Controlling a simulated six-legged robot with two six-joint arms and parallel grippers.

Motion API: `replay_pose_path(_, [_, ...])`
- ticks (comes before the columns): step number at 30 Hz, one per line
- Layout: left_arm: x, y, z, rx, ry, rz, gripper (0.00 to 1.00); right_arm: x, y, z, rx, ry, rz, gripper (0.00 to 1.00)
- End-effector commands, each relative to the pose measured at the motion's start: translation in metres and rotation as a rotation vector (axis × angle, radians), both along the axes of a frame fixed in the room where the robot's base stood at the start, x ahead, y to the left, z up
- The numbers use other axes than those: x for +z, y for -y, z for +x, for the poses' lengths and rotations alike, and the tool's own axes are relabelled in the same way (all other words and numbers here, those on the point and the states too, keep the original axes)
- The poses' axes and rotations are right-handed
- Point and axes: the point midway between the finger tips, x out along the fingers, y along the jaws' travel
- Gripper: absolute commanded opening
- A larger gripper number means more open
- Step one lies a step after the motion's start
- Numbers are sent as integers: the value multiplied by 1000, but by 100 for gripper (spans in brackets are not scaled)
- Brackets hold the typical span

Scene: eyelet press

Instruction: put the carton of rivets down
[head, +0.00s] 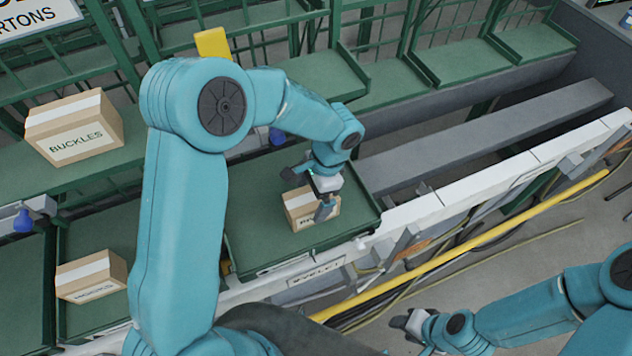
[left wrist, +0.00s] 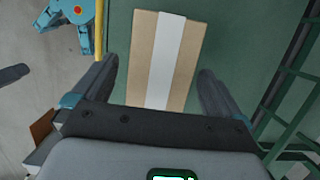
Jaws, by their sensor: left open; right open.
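A small tan carton (head: 296,208) with a white tape strip sits on the green tray (head: 262,232) in the middle of the head view. The lettering on its front is partly covered by my left gripper (head: 308,193), so I cannot read it. My left gripper is open at the carton. In the left wrist view the carton (left wrist: 163,55) lies ahead between the two spread fingers (left wrist: 158,95), with gaps on both sides. My right gripper (head: 408,322) is open and empty at the lower right, away from the tray.
A carton marked BUCKLES (head: 75,130) stands on the upper left shelf. Another carton (head: 92,276) sits on a lower left tray, its label hard to read. A yellow rail (head: 470,246) runs along the front. Green trays (head: 465,62) at the back right look empty.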

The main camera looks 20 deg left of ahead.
Motion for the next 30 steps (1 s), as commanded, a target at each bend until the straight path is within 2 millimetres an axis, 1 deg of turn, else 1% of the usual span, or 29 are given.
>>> replay_pose_path(5, [33,7,9,0,10,-2,100,-6,0,0,0,0,0,43])
replay_pose_path(9, [66,13,15,-1,9,-2,100,-9,0,0,0,-1,0,43])
replay_pose_path(12, [85,17,19,0,7,-2,100,-10,0,0,0,-1,0,43])
replay_pose_path(15, [100,19,22,-1,6,-2,100,-11,0,0,0,0,0,43])
replay_pose_path(18, [109,20,23,-1,4,-1,100,-11,0,0,0,0,0,43])
replay_pose_path(21, [113,21,24,0,3,-1,100,-11,0,0,0,0,0,43])
replay_pose_path(30, [113,21,24,0,2,-1,100,-11,0,0,0,0,0,43])
